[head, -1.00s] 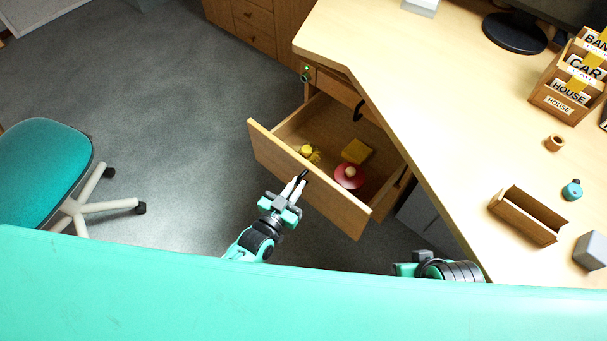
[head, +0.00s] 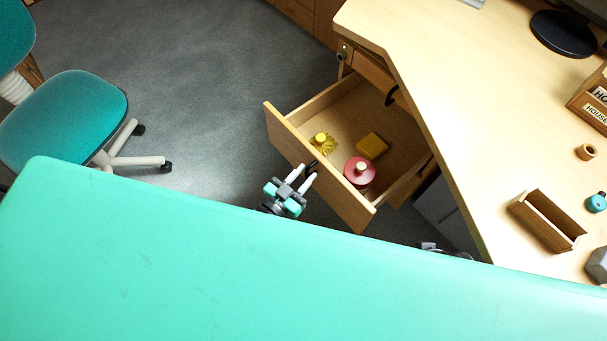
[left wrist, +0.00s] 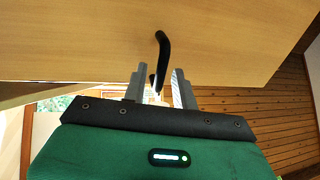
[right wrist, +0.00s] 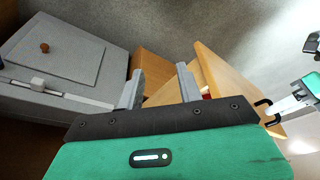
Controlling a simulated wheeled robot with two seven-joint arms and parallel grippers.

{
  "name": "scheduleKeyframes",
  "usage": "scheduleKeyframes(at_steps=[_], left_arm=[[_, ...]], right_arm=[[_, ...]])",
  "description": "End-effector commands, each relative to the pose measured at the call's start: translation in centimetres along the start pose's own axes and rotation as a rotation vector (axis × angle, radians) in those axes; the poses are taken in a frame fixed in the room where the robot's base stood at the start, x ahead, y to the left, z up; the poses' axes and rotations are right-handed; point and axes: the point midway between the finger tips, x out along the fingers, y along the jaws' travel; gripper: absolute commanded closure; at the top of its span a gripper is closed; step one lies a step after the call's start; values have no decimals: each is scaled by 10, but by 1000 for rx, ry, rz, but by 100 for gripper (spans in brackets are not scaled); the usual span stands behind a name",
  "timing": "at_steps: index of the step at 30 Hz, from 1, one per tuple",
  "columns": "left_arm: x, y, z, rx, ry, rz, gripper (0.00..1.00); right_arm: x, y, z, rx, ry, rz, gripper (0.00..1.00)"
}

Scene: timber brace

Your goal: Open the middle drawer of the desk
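The wooden drawer (head: 319,172) under the desk stands pulled far out, below a closed front with a black handle (head: 390,95). Inside lie a yellow block (head: 372,145), a yellow knobbed item (head: 322,141) and a red round thing with a pale knob (head: 359,171). My left gripper (head: 305,175) is at the drawer front, its fingers apart. In the left wrist view the drawer's black handle (left wrist: 162,50) shows at and just beyond the open fingertips; contact is unclear. My right gripper (right wrist: 160,82) is open and empty; the head view mostly hides it.
The desk top (head: 450,110) carries an open wooden box (head: 547,222), a small brown ring (head: 586,151) and a blue bottle (head: 597,201). A teal chair (head: 65,120) stands left. Grey floor between chair and drawer is clear. A grey cabinet (right wrist: 65,55) shows in the right wrist view.

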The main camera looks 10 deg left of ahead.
Motion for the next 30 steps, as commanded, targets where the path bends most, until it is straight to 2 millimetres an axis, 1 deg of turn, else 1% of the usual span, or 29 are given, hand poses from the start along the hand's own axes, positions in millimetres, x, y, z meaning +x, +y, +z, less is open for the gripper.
scheduleKeyframes(at_steps=[8,11,13,17,21,27,30], left_arm=[[0,0,0,0,1,0,68],[-3,0,0,0,1,0,68],[-10,0,0,0,0,0,68],[-32,0,0,-1,-3,0,68],[-64,0,1,0,-4,0,68],[-105,0,0,0,-3,0,68],[-120,0,0,0,-1,0,68]], right_arm=[[0,0,0,-1,0,0,64],[0,0,0,-1,0,0,64],[-1,0,0,-1,1,0,64],[0,0,0,-1,0,0,64],[3,0,0,-1,-3,1,64],[10,0,2,-1,-10,1,64],[11,0,2,-1,-10,1,64]])
